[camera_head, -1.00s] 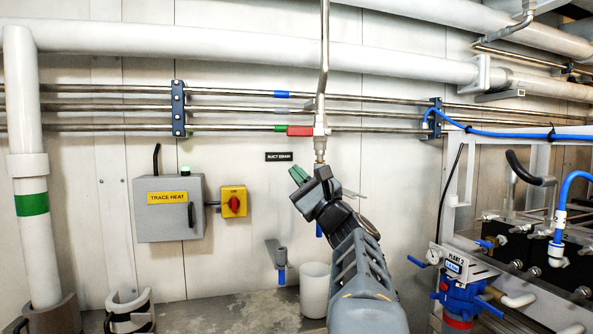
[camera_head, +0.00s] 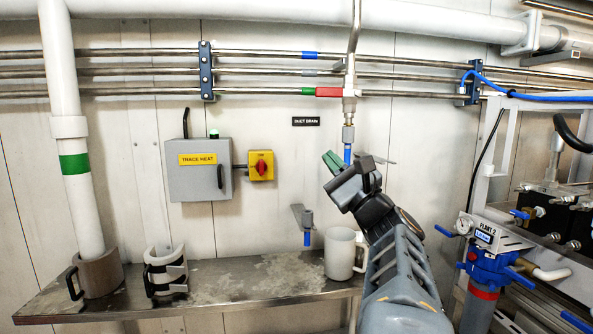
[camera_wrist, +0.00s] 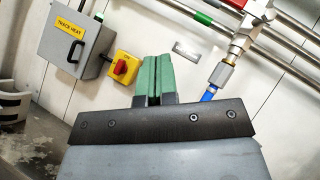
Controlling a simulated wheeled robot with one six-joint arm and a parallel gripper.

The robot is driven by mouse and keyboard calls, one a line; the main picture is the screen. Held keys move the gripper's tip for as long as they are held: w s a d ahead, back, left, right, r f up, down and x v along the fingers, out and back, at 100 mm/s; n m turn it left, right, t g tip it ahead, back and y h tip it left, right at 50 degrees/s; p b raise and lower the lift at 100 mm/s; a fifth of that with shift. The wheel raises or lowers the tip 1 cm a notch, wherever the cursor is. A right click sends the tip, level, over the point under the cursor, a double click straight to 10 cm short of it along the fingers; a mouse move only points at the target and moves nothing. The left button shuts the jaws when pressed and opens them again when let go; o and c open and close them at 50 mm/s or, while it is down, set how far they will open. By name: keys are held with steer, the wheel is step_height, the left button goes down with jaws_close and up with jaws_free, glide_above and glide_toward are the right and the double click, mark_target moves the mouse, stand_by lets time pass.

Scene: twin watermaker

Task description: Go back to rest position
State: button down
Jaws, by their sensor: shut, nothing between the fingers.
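My gripper (camera_head: 333,163) has green fingers and is raised in front of the wall, just left of the blue-tipped drain fitting under the vertical pipe. In the wrist view its green fingers (camera_wrist: 152,77) are pressed together with nothing between them. The arm comes up from the lower right of the head view. It hides part of the wall and the area right of the white mug.
A metal shelf (camera_head: 235,283) holds a white mug (camera_head: 339,254) close left of my arm. A grey trace heat box (camera_head: 200,170) and yellow switch (camera_head: 261,166) are on the wall. A blue filter unit (camera_head: 490,270) stands right.

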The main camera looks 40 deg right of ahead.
steer(key=w+a+f+n+g+p, duration=0.1)
steer(key=a+f+n+g, duration=0.15)
steer(key=f, duration=0.35)
steer(key=w+a+f+n+g+y, duration=0.1)
steer(key=f+n+g, duration=0.1)
steer(key=f+g, duration=0.25)
steer(key=w+a+f+n+g+p, duration=0.1)
steer(key=w+a+f+n+g, duration=0.15)
steer(key=f, duration=0.35)
steer(key=s+a+f+n+g+h+p, duration=0.2)
steer(key=s+a+f+n+g+p, duration=0.8)
steer(key=n, duration=0.3)
steer(key=s+a+r+n+g+h+p, duration=0.1)
steer(key=a+r+n+g+p, duration=0.1)
steer(key=a+r+n+p, duration=0.1)
steer(key=a+n+p, duration=0.1)
steer(key=a+n, duration=0.1)
steer(key=a, duration=0.1)
steer(key=shift+r+n+p, duration=0.2)
steer(key=shift+n+p, duration=0.1)
steer(key=shift+n, duration=0.1)
steer(key=shift+s+a, duration=0.1)
